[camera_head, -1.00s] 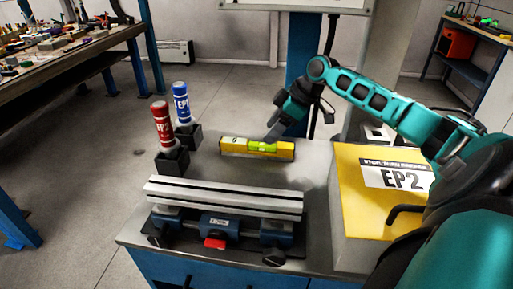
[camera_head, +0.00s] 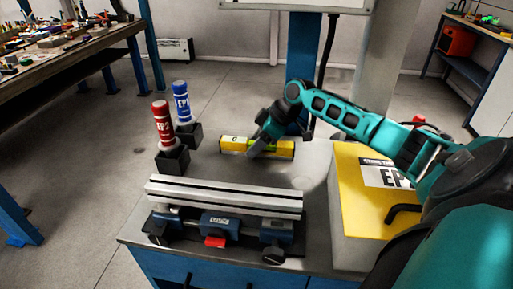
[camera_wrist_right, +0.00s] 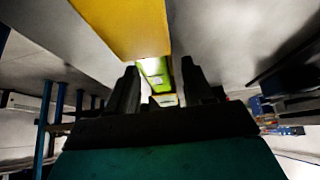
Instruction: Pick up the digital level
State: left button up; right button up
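The digital level (camera_head: 234,144) is a yellow bar with a green vial and lies on the bench top behind the grey rail. My right gripper (camera_head: 257,151) is at the middle of the level and hides part of it and of its vial. In the right wrist view the level's yellow body (camera_wrist_right: 125,25) and green vial (camera_wrist_right: 155,72) show ahead of and between the two dark fingers of the gripper (camera_wrist_right: 158,78). The fingers are apart, with gaps beside the vial. Whether they touch the level cannot be told. My left gripper is not in view.
A grey rail (camera_head: 225,196) on blue clamps stands at the bench front. Red (camera_head: 162,124) and blue (camera_head: 181,101) bottles stand in black holders at the left. A yellow-topped box (camera_head: 362,210) stands at the right. Bare bench top (camera_head: 232,168) lies before the level.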

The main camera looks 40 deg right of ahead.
grip_shut()
dwell(0.4)
